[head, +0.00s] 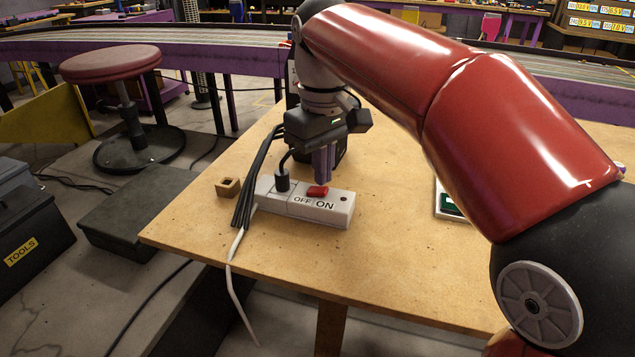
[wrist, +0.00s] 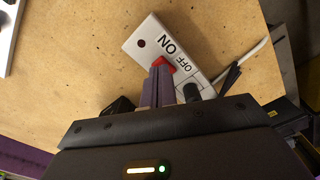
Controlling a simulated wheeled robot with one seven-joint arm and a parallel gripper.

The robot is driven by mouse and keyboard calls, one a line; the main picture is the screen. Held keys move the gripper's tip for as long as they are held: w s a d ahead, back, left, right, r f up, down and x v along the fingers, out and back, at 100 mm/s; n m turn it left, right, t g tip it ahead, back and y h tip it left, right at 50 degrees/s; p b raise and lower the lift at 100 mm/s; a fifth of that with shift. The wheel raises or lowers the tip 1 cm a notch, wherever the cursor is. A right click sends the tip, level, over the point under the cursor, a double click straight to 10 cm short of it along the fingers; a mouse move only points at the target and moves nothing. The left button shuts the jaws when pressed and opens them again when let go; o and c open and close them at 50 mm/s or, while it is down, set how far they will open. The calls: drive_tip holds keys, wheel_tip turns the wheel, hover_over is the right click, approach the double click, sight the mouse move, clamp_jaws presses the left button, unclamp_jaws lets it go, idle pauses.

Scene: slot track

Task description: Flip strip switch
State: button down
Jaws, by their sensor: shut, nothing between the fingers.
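A white power strip (head: 337,213) lies on the wooden table in the head view, with OFF and ON printed on its side. Its red switch (head: 318,191) sits on top, between a black plug and a small dark round spot. My gripper (head: 322,180) points down with its purple fingers together, just above or touching the red switch. In the wrist view the strip (wrist: 146,40) lies beyond the fingers (wrist: 158,68), whose tips overlap the red switch (wrist: 161,62). I cannot tell whether they touch it, nor which way the switch is tilted.
A small wooden block (head: 228,187) lies left of the strip.

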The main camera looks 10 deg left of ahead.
sight(323, 189)
drive_tip(key=shift+r+p, duration=0.75)
drive_tip(key=shift+r, duration=1.85)
